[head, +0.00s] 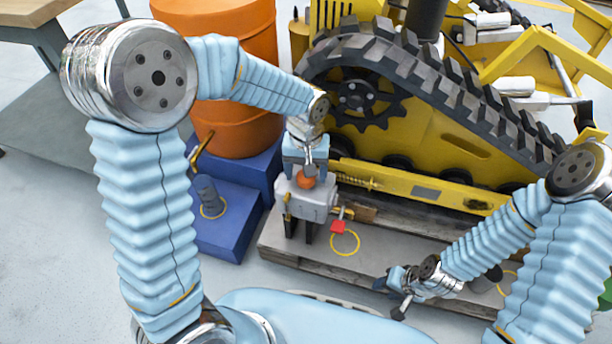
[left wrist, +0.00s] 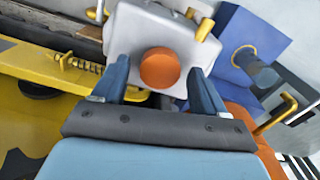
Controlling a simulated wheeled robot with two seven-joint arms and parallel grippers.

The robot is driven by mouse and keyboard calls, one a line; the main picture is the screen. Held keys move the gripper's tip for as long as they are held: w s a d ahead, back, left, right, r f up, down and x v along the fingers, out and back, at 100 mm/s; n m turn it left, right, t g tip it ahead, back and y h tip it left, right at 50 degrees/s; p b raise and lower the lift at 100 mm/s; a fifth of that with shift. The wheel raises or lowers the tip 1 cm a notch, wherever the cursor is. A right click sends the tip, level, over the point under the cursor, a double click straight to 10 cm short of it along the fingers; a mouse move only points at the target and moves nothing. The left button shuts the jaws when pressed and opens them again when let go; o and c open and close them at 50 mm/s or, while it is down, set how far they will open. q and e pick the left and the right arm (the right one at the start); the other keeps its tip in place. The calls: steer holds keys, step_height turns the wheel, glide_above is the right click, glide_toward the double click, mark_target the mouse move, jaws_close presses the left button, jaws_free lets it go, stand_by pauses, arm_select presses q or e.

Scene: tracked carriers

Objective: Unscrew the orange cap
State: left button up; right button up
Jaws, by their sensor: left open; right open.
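The orange cap (head: 306,180) sits on top of a grey-white box-like housing (head: 312,204) by the tracked carrier. In the left wrist view the round cap (left wrist: 160,68) lies between the fingers, with the housing (left wrist: 150,30) behind it. My left gripper (head: 306,172) is open, its fingers reaching down on either side of the cap. In the left wrist view a gap shows between the left gripper (left wrist: 160,85) fingers and the cap. My right gripper (head: 391,296) is open and empty, low at the front over the wooden platform, away from the cap.
The yellow carrier with its black track (head: 440,90) fills the back right. An orange drum (head: 235,60) and blue blocks (head: 228,225) stand at the left. A red piece (head: 344,228) and a yellow ring (head: 345,244) lie in front of the housing on the wooden platform (head: 300,260).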

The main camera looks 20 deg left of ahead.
arm_select(q)
steer(key=m+p, duration=0.1)
steer(key=m, duration=0.3)
steer(key=shift+r, duration=0.15)
steer(key=m, duration=0.2)
steer(key=shift+m, duration=0.3)
steer(key=m+p, duration=0.3)
steer(key=m, duration=0.3)
steer(key=shift+r+m, duration=0.15)
steer(key=shift+m, duration=0.15)
steer(key=m+p, duration=0.1)
steer(key=m, duration=0.2)
steer(key=shift+f, duration=0.2)
steer(key=m+p, duration=0.1)
steer(key=m, duration=0.1)
steer(key=m+p, duration=0.2)
steer(key=m, duration=0.1)
steer(key=m+p, duration=0.2)
steer(key=m, duration=0.1)
steer(key=shift+r, duration=0.3)
steer(key=shift+f+m, duration=0.15)
steer(key=shift+m, duration=0.55)
steer(key=shift+f+m, duration=0.15)
steer(key=shift+m, duration=0.15)
steer(key=shift+f, duration=0.1)
